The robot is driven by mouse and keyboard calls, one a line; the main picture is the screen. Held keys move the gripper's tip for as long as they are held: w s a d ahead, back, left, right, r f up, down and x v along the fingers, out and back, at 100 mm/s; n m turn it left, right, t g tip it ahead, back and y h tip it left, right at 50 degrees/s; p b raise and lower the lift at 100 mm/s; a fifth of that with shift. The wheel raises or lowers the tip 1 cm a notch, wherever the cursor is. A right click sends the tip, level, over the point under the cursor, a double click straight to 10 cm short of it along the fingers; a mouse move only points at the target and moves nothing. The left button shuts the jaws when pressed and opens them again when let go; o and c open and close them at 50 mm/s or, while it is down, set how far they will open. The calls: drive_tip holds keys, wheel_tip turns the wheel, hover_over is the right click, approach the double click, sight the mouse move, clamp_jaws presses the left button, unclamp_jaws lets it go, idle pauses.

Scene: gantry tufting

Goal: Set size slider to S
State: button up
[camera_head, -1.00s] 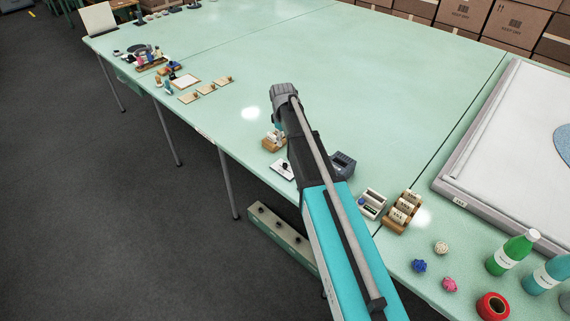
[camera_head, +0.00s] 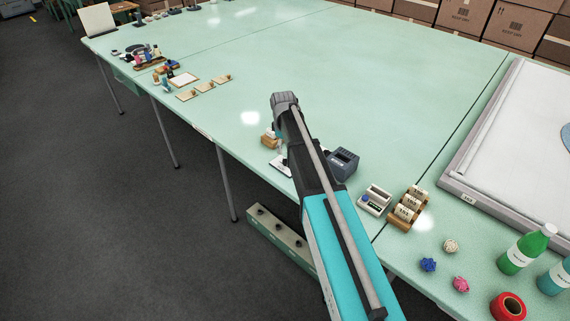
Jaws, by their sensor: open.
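My arm reaches out over the green table (camera_head: 390,100), and its far end hides part of the table. My gripper cannot be made out; no fingers show. A small white plate (camera_head: 280,166) lies by the table's near edge, left of the arm and mostly covered by it. Its dark knob is hidden now. This may be the size slider, but no S mark or setting can be read.
A wooden holder (camera_head: 268,141) stands just behind the plate. Right of the arm are a dark blue box (camera_head: 343,161), a white device (camera_head: 375,200), a wooden label rack (camera_head: 408,207), pompoms, a green bottle (camera_head: 527,249) and red tape (camera_head: 508,307). The table's middle is clear.

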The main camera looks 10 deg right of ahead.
sight(285, 160)
drive_tip(key=shift+w+d+f+b, duration=0.1)
drive_tip(key=shift+f+b, duration=3.15)
drive_tip(key=shift+f, duration=0.25)
drive_tip(key=shift+c, duration=0.2)
clamp_jaws()
